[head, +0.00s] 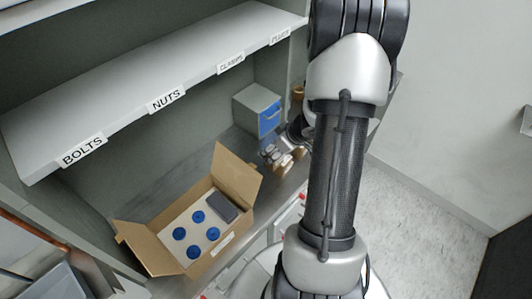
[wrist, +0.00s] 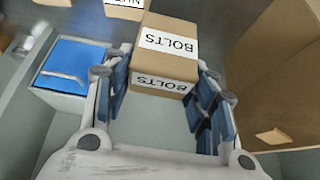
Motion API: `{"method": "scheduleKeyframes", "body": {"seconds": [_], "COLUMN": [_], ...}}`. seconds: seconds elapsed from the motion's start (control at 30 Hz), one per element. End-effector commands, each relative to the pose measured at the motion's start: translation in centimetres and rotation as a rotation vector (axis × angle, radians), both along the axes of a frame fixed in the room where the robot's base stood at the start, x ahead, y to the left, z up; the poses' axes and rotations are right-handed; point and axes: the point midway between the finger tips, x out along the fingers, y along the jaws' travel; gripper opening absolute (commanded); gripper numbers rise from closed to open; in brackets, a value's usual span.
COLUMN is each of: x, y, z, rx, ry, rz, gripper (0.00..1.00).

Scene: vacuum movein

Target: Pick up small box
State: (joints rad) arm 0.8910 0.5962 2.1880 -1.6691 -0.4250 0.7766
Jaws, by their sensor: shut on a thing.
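A small brown cardboard box (wrist: 166,60) with white labels reading BOLTS sits between the blue-padded fingers of my gripper (wrist: 160,90) in the wrist view. My gripper is shut on this box, one finger along each side. In the head view my gripper (head: 272,154) is over the workbench, partly hidden by my arm. Small brown boxes (head: 285,163) show beside it there, too small to read. I cannot tell whether the held box touches the bench.
An open cardboard carton (head: 158,256) holds several blue round pieces and a dark block. A grey cabinet with a blue front (head: 268,117) stands behind the gripper. A box labelled NUTS (wrist: 124,8) is beyond the held box. A labelled shelf (head: 150,75) hangs above the bench.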

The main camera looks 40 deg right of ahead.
Motion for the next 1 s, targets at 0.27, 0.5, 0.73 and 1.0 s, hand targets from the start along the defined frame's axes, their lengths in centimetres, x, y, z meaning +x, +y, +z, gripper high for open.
{"method": "scheduleKeyframes", "body": {"seconds": [0.27,0.5,0.73,1.0], "x": [0.7,1.0,1.2,1.2], "y": [-8.6,-13.5,-15.1,-15.3], "z": [0.5,0.2,0.0,0.0], "rx": [-0.001,-0.002,-0.001,-0.001], "ry": [-0.002,-0.001,0.0,-0.001], "rz": [-0.002,-0.001,0.0,-0.002], "gripper": [0.21,0.21,0.21,0.21]}}
